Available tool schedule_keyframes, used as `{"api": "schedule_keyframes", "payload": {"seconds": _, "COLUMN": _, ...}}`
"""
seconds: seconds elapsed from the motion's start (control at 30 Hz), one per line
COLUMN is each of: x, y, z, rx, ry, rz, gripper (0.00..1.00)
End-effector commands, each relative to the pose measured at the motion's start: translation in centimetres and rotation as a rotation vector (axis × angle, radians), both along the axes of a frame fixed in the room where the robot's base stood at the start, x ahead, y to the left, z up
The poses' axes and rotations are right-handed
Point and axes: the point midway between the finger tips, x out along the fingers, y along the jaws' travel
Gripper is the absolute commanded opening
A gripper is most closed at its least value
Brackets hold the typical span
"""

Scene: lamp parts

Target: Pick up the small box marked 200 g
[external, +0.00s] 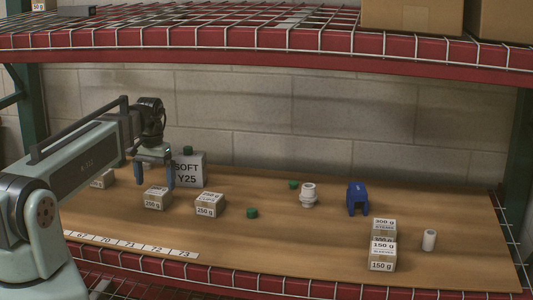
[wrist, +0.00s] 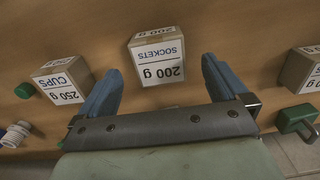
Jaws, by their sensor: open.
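The small box marked 200 g (wrist: 157,52) is in the upper middle of the wrist view, its "SOCKETS" label upside down. In the external view, the small box (external: 157,198) under my gripper appears to be the same one, standing on the wooden shelf. My gripper (external: 155,184) is open and empty, its blue fingers pointing down just above and behind this box. In the wrist view, the fingertips of my gripper (wrist: 160,66) spread to either side of the box, with no clear contact.
A 250 g box (external: 209,205) stands close on the right; it also shows in the wrist view (wrist: 62,80). Another box (external: 103,179) is left, partly hidden by my arm. A SOFT Y25 box (external: 190,170) stands behind. Stacked boxes (external: 383,250) stand far right.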

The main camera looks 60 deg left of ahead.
Motion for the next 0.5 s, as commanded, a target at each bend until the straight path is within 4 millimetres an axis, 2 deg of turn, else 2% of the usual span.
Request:
{"api": "schedule_keyframes", "payload": {"seconds": 0.27, "x": 0.0, "y": -0.1, "z": -1.3, "rx": -0.001, "ry": 0.002, "rz": 0.000, "gripper": 1.00}}
{"api": "schedule_keyframes", "payload": {"seconds": 0.5, "x": 0.0, "y": -0.1, "z": -4.0, "rx": -0.001, "ry": 0.002, "rz": 0.000, "gripper": 1.00}}
